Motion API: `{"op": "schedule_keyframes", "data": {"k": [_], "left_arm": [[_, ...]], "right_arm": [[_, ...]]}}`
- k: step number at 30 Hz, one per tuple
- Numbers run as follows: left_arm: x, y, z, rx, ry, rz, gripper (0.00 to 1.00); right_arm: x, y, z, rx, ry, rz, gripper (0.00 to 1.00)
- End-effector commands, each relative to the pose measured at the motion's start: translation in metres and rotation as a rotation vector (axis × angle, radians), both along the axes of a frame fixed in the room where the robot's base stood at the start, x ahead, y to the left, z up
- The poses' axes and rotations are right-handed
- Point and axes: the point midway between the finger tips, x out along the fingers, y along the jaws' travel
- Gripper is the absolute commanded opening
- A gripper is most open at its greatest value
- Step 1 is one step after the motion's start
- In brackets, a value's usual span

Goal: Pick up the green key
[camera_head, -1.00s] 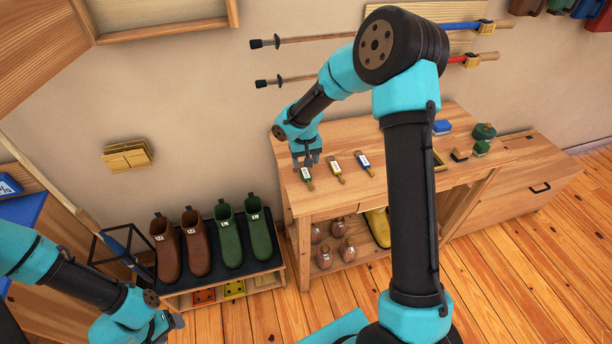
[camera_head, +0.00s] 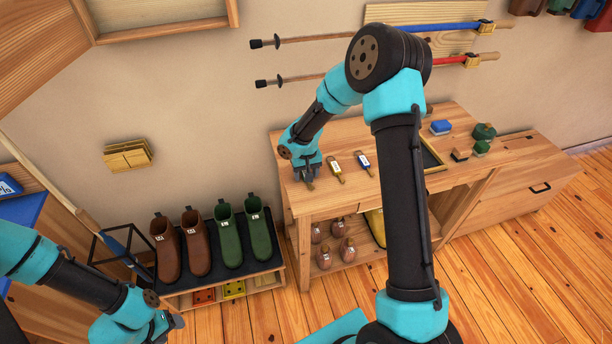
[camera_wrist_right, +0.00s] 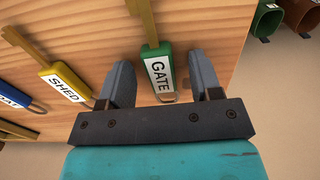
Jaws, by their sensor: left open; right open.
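The green key (camera_wrist_right: 155,62) has a white tag reading GATE and lies on the wooden bench (camera_head: 400,185). In the right wrist view it lies between the two fingers of my right gripper (camera_wrist_right: 159,74), which is open with a gap on either side of the key. In the head view my right gripper (camera_head: 309,179) is low over the bench's left end and hides most of the green key. My left gripper (camera_head: 172,322) is at the lower left, far from the bench, open and empty.
A yellow key (camera_head: 335,167) tagged SHED and a blue key (camera_head: 364,161) lie in a row to the right of the green one. Boots (camera_head: 230,238) stand on a low rack.

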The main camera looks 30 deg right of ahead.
Motion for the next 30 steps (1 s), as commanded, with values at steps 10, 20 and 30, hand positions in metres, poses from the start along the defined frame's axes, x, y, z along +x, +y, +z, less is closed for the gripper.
{"op": "schedule_keyframes", "data": {"k": [10,20,30], "left_arm": [[0.0,0.0,0.0,0.0,0.0,0.0,0.58],[-0.0001,0.0,0.0,0.0,0.0,0.0,0.58],[0.0,0.0,0.0,0.0,0.0,0.0,0.58]], "right_arm": [[0.0001,0.0001,0.0005,0.0,-0.001,0.0,0.58],[0.0002,0.0001,0.0006,0.0,-0.001,0.0,0.35],[0.0002,0.0001,0.0007,0.0,-0.001,0.0,0.05]]}}
